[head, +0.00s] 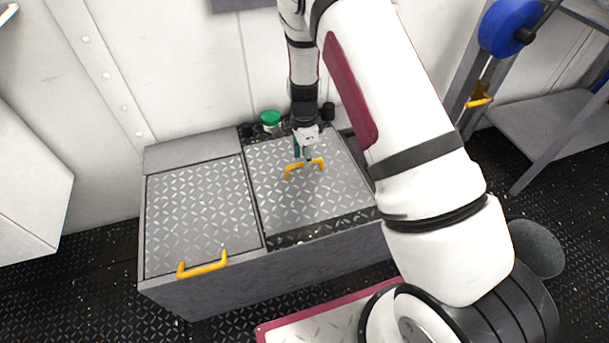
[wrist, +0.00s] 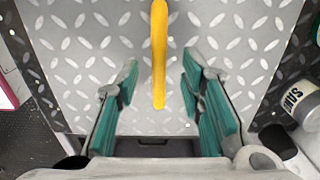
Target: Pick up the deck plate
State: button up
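The deck plate is a grey tread-patterned square (head: 335,195) on the right half of a low grey box, with a yellow bar handle (head: 305,166) near its back middle. In the wrist view the plate (wrist: 90,45) fills most of the picture, and the handle (wrist: 159,55) runs up the middle. My gripper (head: 304,153) is directly over the handle, pointing down. In the wrist view my gripper (wrist: 158,78) is open, with one teal-padded finger on each side of the handle and a clear gap to both. I cannot tell how far the fingertips are above the plate.
A second tread plate (head: 200,215) with a yellow handle (head: 203,264) lies on the box's left half. A green-lidded can (head: 270,119) stands behind the right plate. A labelled can (wrist: 300,108) shows at the wrist view's right. A rack with a blue reel (head: 508,27) stands right.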

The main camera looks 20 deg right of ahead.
notch_tip(320, 180, down, 4)
jog(key=shift+r+b, duration=0.25)
jog(key=shift+b, duration=0.35)
jog(key=shift+r, duration=0.1)
grip_shut()
jog(key=shift+r, duration=0.2)
